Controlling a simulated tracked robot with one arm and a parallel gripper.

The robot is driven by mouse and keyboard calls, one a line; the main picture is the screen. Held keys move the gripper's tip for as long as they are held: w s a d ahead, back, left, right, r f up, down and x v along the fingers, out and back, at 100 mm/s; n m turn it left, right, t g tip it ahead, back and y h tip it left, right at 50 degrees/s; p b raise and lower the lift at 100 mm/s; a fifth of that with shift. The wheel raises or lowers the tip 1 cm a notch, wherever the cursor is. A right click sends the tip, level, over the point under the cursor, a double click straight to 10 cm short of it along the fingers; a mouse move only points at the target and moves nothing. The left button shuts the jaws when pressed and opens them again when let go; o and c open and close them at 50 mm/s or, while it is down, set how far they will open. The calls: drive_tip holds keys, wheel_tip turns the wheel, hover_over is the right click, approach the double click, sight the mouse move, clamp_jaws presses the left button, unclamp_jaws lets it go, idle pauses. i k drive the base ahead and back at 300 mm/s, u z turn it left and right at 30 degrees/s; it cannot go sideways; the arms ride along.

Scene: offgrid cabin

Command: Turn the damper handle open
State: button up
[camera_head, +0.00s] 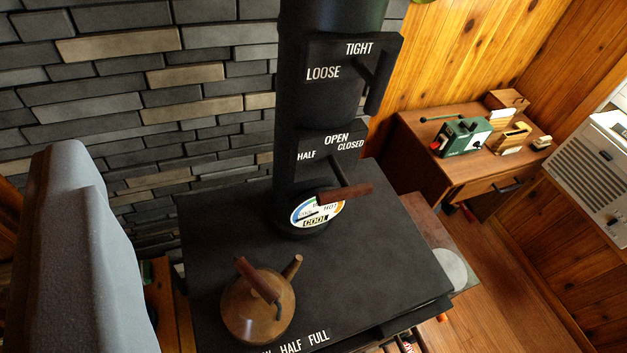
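The damper handle (345,193) is a reddish-brown wooden grip on a dark rod, low on the black stovepipe (318,105). The grip lies nearly level, its free end towards the right. The damper plate (310,145) behind it reads HALF, OPEN and CLOSED. I cannot tell exactly which mark the handle is set to. A large grey part of mine, seemingly my gripper (75,180), fills the left edge, well apart from the handle. Its fingertips cannot be made out, nor whether it is open or shut.
An upper plate (335,58) reads LOOSE and TIGHT, with a dark lever. A copper kettle (258,303) stands on the black stove top (390,250). A wooden desk (440,160) with small items stands at right.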

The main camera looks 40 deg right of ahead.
sight(347, 191)
drive_tip(key=z, duration=0.05)
drive_tip(key=k, duration=1.15)
drive_tip(key=z, duration=0.95)
drive_tip(key=i, duration=1)
drive_tip(key=u, duration=0.05)
